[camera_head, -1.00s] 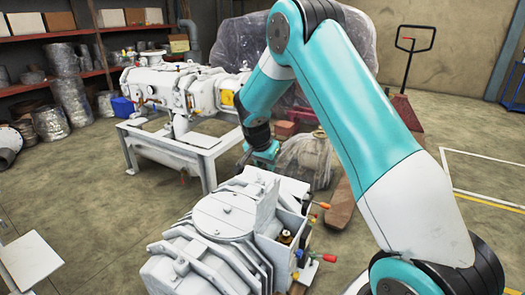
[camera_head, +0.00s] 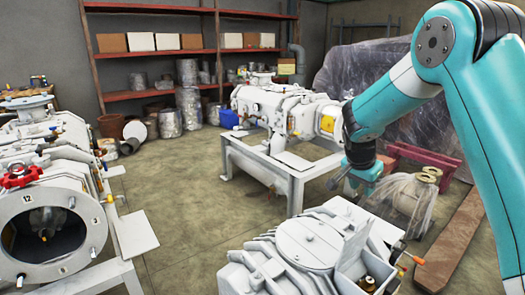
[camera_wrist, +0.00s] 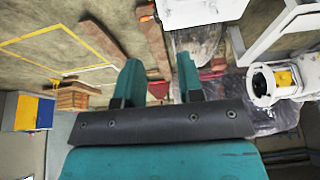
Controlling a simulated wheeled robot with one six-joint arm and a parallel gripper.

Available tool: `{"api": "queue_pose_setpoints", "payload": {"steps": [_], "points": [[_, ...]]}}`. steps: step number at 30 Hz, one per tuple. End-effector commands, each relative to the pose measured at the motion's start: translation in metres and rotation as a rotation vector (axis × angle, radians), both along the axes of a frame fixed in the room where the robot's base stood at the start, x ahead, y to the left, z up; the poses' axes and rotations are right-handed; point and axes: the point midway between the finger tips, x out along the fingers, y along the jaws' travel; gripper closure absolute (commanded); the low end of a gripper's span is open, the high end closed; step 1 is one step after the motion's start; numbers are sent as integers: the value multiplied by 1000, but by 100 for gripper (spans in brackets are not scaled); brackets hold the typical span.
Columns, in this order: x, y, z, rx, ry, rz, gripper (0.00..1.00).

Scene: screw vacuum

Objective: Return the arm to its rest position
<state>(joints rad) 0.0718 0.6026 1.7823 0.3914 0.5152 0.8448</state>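My arm, teal and white, reaches in from the right of the head view and bends down at a high elbow. My gripper (camera_head: 360,182) hangs at its end, behind the white near machine (camera_head: 312,240) and in front of the white machine on a stand (camera_head: 283,110). In the wrist view my gripper (camera_wrist: 158,72) shows two teal fingers spread apart with nothing between them. In the head view its fingertips are small and partly unclear. It appears to hold nothing and to touch nothing.
A large white machine with a red handwheel (camera_head: 20,177) stands at the left. Red shelves (camera_head: 155,55) line the back wall. A plastic-wrapped bulk (camera_head: 360,68) and a wrapped part with brass-coloured flanges (camera_head: 408,195) are near the arm. Open floor (camera_head: 185,215) lies between the machines.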

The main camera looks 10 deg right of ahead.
Motion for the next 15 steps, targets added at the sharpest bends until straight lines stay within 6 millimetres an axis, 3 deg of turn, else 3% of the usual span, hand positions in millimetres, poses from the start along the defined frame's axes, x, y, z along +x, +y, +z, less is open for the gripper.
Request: {"api": "queue_pose_setpoints", "payload": {"steps": [4, 8, 11, 15], "points": [[-9, 25, 25, 34, 13, 108, 65], [-41, 84, 76, 112, 51, 385, 65], [-86, 138, 117, 180, 84, 674, 65], [-164, 202, 165, 262, 115, 1088, 65]]}}
